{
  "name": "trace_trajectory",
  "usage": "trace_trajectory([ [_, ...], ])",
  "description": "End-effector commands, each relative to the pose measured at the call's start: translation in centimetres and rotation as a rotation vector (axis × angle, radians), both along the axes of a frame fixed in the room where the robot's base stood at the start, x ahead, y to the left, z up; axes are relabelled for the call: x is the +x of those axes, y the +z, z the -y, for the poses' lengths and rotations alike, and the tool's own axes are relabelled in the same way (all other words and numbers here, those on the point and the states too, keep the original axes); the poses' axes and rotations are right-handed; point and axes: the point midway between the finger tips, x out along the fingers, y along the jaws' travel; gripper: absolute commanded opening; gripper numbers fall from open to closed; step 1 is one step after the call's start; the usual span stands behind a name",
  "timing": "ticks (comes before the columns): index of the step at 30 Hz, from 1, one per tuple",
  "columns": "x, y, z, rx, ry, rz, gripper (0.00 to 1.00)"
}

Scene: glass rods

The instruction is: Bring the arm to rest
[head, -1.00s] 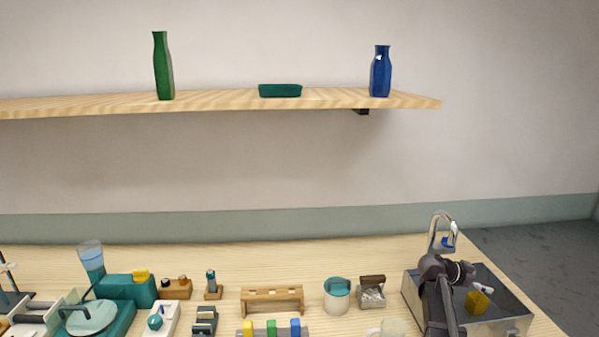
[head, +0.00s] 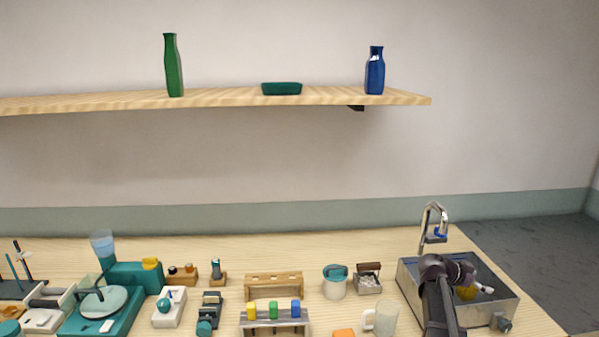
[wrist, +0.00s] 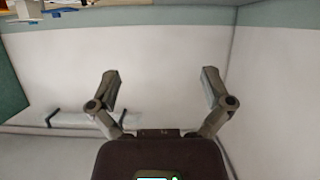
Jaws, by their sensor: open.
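My gripper (wrist: 160,92) shows in the wrist view with its two fingers spread wide and nothing between them. Behind the fingers is a plain pale wall. In the head view my dark arm reaches up at the lower right, in front of the metal sink (head: 408,272). The fingers cannot be made out clearly there.
A faucet (head: 432,222) rises behind the sink. A glass mug (head: 384,318), a teal-lidded jar (head: 334,284) and a wooden rack (head: 274,279) stand left of the sink. A shelf (head: 220,101) holds a green bottle (head: 173,66) and a blue bottle (head: 375,71).

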Motion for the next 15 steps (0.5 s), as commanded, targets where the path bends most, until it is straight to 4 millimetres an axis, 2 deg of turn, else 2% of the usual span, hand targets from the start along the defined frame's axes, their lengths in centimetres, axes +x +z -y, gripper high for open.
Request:
trace_trajectory([
  [10, -0.9, -1.8, -2.5, 0.079, 0.043, -0.079, 1.0],
  [15, -1.7, -3.2, -4.7, 0.145, 0.087, -0.147, 1.0],
])
